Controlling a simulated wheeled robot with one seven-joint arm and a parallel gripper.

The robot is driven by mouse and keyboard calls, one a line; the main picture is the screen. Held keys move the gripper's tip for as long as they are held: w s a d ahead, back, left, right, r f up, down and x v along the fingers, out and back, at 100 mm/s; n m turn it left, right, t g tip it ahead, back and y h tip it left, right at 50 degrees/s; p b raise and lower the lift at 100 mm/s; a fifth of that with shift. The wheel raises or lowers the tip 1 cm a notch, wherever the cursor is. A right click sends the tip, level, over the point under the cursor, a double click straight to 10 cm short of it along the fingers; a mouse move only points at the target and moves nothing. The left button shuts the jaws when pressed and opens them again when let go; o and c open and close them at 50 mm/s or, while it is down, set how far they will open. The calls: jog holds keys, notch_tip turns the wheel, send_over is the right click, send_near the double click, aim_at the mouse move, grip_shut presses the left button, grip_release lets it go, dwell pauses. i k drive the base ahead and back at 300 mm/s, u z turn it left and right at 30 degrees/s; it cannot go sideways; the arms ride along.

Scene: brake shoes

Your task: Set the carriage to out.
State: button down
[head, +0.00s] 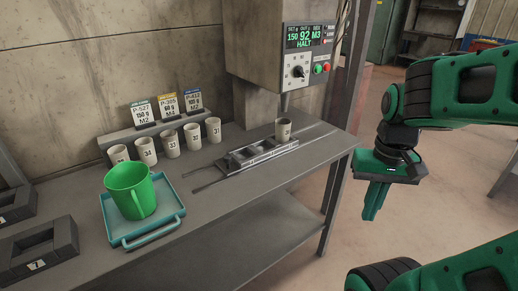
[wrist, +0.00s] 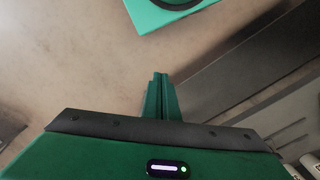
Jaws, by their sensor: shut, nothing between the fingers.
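The carriage (head: 262,156) is a grey metal block with dark slots, sitting on rails (head: 205,184) that run along the bench top below the control box. A grey cup (head: 283,130) stands at the carriage's right end; I cannot tell whether it rests on it. My gripper (head: 370,214) is shut and empty, pointing down beyond the bench's right edge, well apart from the carriage. Its closed fingers also show in the wrist view (wrist: 159,82), over the floor. The carriage cannot be made out in the wrist view.
The control box (head: 310,55) has a display reading HALT, a knob and green and red buttons. Several numbered cups (head: 170,141) stand by three label cards (head: 166,106). A green mug (head: 130,190) sits on a teal tray (head: 172,229). The bench's front edge (head: 290,181) lies left of my gripper.

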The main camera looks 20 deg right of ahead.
aim_at(242, 158)
jog(key=k, duration=1.25)
jog(key=z, duration=0.5)
jog(key=i, duration=1.7)
jog(key=u, duration=0.45)
